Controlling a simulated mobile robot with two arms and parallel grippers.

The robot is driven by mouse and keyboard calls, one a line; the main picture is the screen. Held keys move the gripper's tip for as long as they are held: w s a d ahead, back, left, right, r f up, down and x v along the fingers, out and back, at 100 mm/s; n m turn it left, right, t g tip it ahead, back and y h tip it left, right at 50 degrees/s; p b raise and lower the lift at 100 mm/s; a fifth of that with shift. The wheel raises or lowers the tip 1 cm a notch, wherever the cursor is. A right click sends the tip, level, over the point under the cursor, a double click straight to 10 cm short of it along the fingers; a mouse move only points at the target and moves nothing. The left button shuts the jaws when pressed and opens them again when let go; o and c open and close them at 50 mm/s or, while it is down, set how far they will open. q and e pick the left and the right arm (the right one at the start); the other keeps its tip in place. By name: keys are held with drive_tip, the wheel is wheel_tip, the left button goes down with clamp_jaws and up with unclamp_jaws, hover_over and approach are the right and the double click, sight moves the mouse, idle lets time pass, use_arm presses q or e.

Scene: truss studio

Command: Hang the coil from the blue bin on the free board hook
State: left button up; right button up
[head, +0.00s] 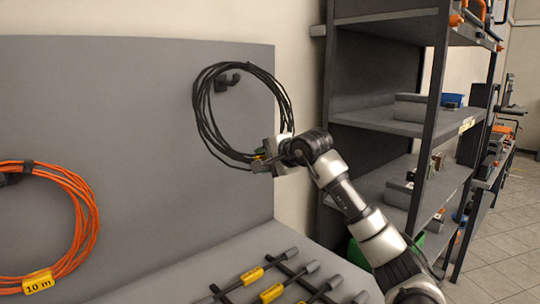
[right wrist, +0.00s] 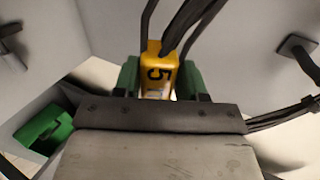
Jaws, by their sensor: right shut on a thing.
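A black cable coil (head: 205,112) is held upright in front of the grey board. My right gripper (head: 264,158) is shut on its lower right part. In the right wrist view, the green fingertips (right wrist: 160,82) close on the coil's yellow tag (right wrist: 157,72), marked with a 5. A dark board hook (head: 228,82) shows inside the upper part of the coil's ring. I cannot tell whether the coil is around the hook or only in front of it. A blue bin (head: 452,100) stands on the shelf at right. My left gripper is not in view.
An orange coil (head: 88,215) with a yellow 10 m tag (head: 38,283) hangs on another hook at left. Several yellow-tagged dark tools (head: 270,294) lie on the bench below. A dark shelf rack (head: 385,120) stands right of the board.

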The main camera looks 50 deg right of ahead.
drive_tip(key=shift+w+d+r+p, duration=0.1)
drive_tip(key=shift+w+d+p, duration=0.05)
drive_tip(key=shift+w+p, duration=1.25)
drive_tip(key=shift+w+f, duration=0.2)
drive_tip(key=shift+w, duration=0.15)
drive_tip(key=shift+w+d+f+b, duration=0.1)
drive_tip(key=shift+w+f+b, duration=0.25)
drive_tip(key=shift+f, duration=0.25)
drive_tip(key=shift+w+f+b, duration=0.2)
drive_tip(key=shift+f+b, duration=0.1)
drive_tip(key=shift+f, duration=0.5)
